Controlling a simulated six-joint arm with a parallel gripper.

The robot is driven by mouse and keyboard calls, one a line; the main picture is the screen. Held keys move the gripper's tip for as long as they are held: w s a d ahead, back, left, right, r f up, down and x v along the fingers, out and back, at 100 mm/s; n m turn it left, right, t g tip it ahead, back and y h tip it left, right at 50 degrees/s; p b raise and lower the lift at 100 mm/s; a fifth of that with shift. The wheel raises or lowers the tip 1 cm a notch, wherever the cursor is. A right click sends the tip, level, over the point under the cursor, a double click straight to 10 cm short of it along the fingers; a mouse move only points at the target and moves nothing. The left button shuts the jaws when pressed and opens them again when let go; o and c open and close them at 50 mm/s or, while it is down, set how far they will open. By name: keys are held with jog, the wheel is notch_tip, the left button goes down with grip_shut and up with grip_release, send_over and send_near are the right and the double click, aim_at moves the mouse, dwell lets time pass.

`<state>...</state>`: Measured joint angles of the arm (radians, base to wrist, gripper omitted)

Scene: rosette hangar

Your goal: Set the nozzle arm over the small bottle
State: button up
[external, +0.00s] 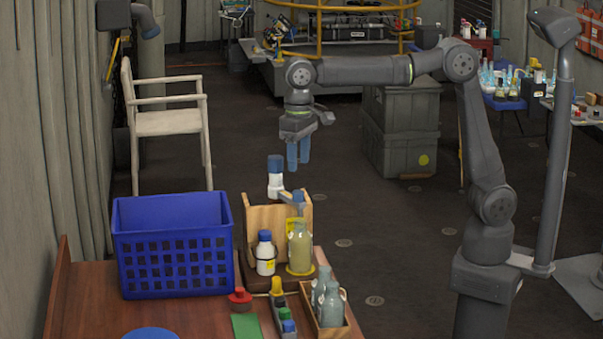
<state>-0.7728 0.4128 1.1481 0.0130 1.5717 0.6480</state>
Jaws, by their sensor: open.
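The nozzle arm (290,197) is a short grey bar on a white post with a blue top (275,166), standing by a wooden stand (262,217). The bar points to the right, and its end appears above the taller, yellowish bottle (300,248), which stands on a yellow disc. The small bottle (265,256) is white with a blue cap and stands upright to the left of the taller one. My gripper (298,165) points down with blue fingers, open and empty, above and slightly right of the post's blue top, apart from it in the picture.
A blue crate (173,262) stands left of the wooden stand on the brown table (88,315). In front are a red knob-like object (240,298), a row of coloured caps (282,311) and a wooden box (338,329) of grey bottles. The air around my gripper is clear.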

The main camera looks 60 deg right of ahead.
aim_at(298, 192)
notch_tip(298, 192, down, 8)
jog(key=shift+a+f, duration=0.1)
jog(key=shift+f, duration=0.1)
grip_shut()
